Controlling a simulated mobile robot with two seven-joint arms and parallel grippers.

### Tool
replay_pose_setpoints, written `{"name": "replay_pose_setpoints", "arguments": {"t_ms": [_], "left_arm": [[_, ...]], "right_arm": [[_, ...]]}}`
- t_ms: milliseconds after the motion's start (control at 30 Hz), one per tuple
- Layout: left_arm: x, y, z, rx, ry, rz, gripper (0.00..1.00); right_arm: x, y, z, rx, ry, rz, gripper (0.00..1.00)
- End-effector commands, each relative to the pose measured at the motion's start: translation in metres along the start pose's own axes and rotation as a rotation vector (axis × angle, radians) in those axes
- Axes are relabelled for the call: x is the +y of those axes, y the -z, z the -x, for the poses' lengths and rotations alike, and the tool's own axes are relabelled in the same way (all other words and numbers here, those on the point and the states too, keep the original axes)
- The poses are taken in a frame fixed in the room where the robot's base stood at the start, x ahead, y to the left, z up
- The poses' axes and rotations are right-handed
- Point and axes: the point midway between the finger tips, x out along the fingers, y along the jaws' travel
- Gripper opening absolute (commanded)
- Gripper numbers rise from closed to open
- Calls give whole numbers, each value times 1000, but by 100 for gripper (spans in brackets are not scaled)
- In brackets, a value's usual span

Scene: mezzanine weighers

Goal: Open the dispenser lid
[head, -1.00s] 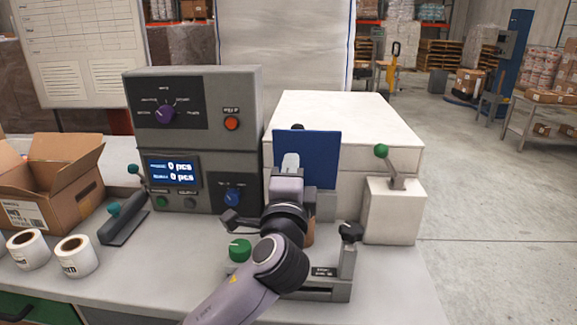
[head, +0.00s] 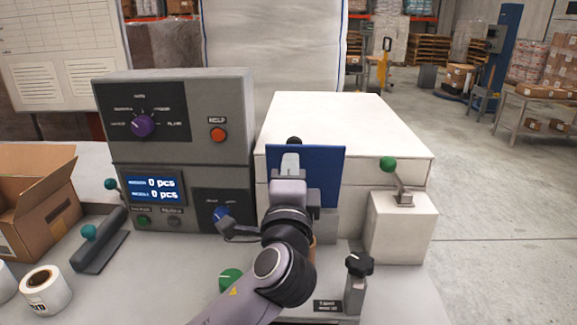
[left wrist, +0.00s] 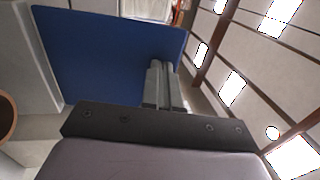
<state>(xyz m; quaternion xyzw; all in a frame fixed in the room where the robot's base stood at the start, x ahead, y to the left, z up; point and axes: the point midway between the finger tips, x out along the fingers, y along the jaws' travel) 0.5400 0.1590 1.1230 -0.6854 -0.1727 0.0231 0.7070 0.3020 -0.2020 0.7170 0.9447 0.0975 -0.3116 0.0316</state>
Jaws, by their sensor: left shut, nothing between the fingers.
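A flat blue panel (head: 328,178), which looks like the dispenser lid, stands in front of the large white box. It also shows in the left wrist view (left wrist: 105,55), right beside my fingers. A dark round knob (head: 294,141) shows at its top edge. My left gripper (head: 290,163) is shut and empty, its light fingertips in front of the panel's upper left part. The fingers also show shut together in the left wrist view (left wrist: 163,85). I cannot tell whether they touch the panel. My arm hides what lies below it. My right gripper is not in view.
A grey control unit (head: 180,100) with a screen stands left of my arm. The white box (head: 345,125) is behind the panel. A white block (head: 400,232) with a green-knobbed lever (head: 388,164) is at right. A black-knobbed post (head: 357,285) and green knob (head: 230,279) flank my forearm.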

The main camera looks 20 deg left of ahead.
Motion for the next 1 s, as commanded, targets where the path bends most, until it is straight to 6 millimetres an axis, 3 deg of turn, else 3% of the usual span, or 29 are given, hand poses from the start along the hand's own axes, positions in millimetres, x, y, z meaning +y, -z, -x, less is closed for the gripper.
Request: {"name": "replay_pose_setpoints", "arguments": {"t_ms": [467, 733, 1000], "left_arm": [[-1, 0, 1, -1, 0, 0, 0], [-6, 0, -23, -2, -1, 2, 0], [-5, 0, -24, -1, 1, 1, 0]], "right_arm": [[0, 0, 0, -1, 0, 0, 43], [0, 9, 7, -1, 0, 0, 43], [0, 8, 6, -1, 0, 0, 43]]}}
